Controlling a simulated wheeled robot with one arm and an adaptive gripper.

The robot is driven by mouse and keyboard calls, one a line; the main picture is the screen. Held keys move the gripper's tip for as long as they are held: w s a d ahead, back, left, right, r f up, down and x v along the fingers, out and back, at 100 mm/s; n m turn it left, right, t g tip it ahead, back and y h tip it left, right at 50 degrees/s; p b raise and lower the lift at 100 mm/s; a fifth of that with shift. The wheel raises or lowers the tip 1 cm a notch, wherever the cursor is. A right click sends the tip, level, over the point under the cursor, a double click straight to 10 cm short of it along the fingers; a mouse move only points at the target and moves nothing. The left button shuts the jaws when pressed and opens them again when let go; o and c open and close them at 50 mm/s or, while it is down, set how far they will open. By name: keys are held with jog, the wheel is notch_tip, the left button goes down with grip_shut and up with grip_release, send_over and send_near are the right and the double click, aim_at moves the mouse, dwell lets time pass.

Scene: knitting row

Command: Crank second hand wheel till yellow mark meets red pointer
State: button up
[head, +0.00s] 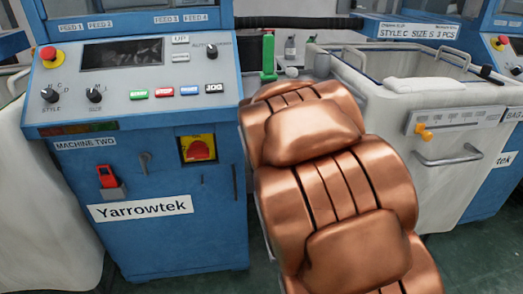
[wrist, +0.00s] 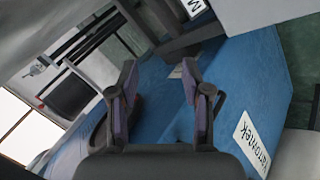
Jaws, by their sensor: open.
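The blue machine marked MACHINE TWO (head: 170,235) stands left of centre in the head view. Its blue side also shows in the wrist view (wrist: 245,90). My gripper (wrist: 159,72) is open and empty in the wrist view, with its two fingers apart in front of the blue surface. A dark curved shape shows by the left finger; I cannot tell whether it is the hand wheel. No yellow mark or red pointer can be made out. In the head view my copper-coloured arm covers the machine's right side and hides my gripper.
The machine's front carries a panel with a red stop button (head: 48,54), a red switch on a yellow plate (head: 198,149) and a red-handled fitting (head: 107,177). A pale bin (head: 455,190) with a metal handle stands to the right. Dark green floor shows between them.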

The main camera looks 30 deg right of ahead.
jog(key=shift+w+d+f+n+t+y+b, duration=0.15)
jog(key=shift+w+d+n+t+y+b, duration=0.65)
jog(key=shift+w+n+t, duration=1.75)
jog(key=shift+w+d+f+n+t+y+b, duration=0.15)
jog(key=shift+w+d+n+t+y+b, duration=0.75)
jog(key=shift+w, duration=2.9)
jog(key=shift+w+d+f+n+t+y+b, duration=0.2)
jog(key=shift+w+d+n+t+y, duration=0.75)
jog(key=shift+w+n+t, duration=1.6)
jog(key=shift+w+d+g, duration=0.1)
jog(key=shift+w+g, duration=0.3)
jog(key=shift+w, duration=0.2)
grip_shut()
